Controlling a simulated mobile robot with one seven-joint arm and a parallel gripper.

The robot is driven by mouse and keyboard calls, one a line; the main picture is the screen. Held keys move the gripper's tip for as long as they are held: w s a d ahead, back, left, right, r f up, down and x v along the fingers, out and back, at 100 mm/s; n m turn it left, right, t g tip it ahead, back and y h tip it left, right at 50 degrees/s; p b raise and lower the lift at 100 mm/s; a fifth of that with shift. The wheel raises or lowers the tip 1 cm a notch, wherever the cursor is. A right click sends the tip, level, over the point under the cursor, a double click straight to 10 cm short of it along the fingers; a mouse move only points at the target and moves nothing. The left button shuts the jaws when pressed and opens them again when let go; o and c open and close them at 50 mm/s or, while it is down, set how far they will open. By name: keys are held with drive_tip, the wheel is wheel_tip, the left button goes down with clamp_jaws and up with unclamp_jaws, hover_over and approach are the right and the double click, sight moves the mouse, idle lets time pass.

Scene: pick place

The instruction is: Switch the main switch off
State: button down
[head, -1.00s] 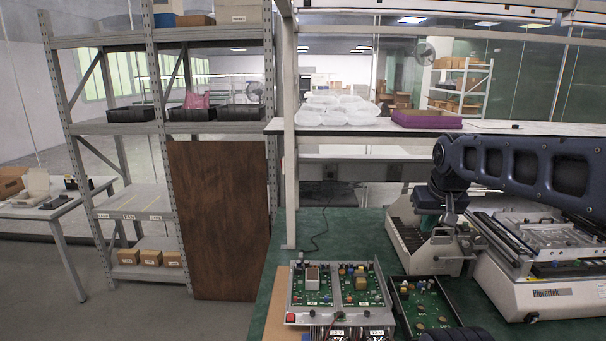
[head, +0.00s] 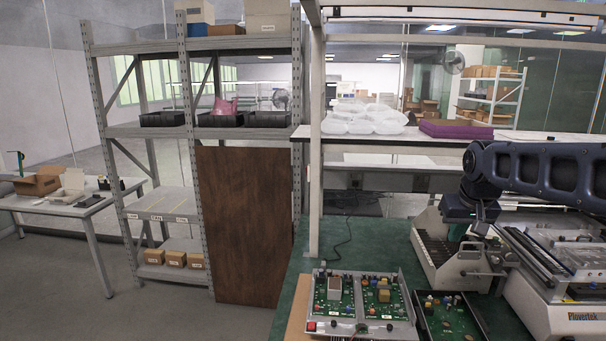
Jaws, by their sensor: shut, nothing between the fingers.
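A metal-framed unit with two green circuit boards (head: 351,298) sits at the front of the green bench. A small red part (head: 311,326), which looks like a switch, is on its front left corner; which way it is set is too small to tell. My dark blue arm reaches in from the right. My gripper (head: 481,229) hangs at its end, pointing down, shut and empty, in front of a grey slotted fixture (head: 437,250). It is right of and behind the board unit, well apart from the red part.
An open dark case with a green board (head: 447,317) sits right of the board unit. A white Plovertek machine (head: 560,300) fills the right side. A cable lies on the bench (head: 375,250) behind the unit. A brown panel (head: 243,225) leans at a shelf on the left.

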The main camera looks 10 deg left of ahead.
drive_tip(key=w+a+r+n+g+h, duration=0.1)
drive_tip(key=w+r+n+g+h, duration=0.1)
drive_tip(key=w, duration=2)
drive_tip(key=w+a+f+n+h, duration=0.1)
drive_tip(key=w+a+f+h, duration=0.15)
drive_tip(key=w+a, duration=0.45)
drive_tip(key=w+a+f+n+h, duration=0.1)
drive_tip(key=w+a+h, duration=0.25)
drive_tip(key=w, duration=0.75)
drive_tip(key=w+a+f+n+t+h, duration=0.1)
drive_tip(key=w+a+t+h, duration=0.15)
drive_tip(key=a, duration=0.75)
drive_tip(key=w+a+f+n+t+h, duration=0.1)
drive_tip(key=w+a+n+t, duration=0.15)
drive_tip(key=a, duration=0.65)
drive_tip(key=w+a+f+t+h, duration=0.1)
drive_tip(key=w+a+t+h, duration=0.15)
drive_tip(key=a, duration=0.75)
drive_tip(key=s+a+n+t, duration=0.2)
drive_tip(key=a+t, duration=0.1)
drive_tip(key=a, duration=1.1)
drive_tip(key=shift+s+a+f+y, duration=0.2)
drive_tip(key=shift+a+f+y, duration=0.05)
drive_tip(key=shift+f+y, duration=0.1)
drive_tip(key=shift+t, duration=0.25)
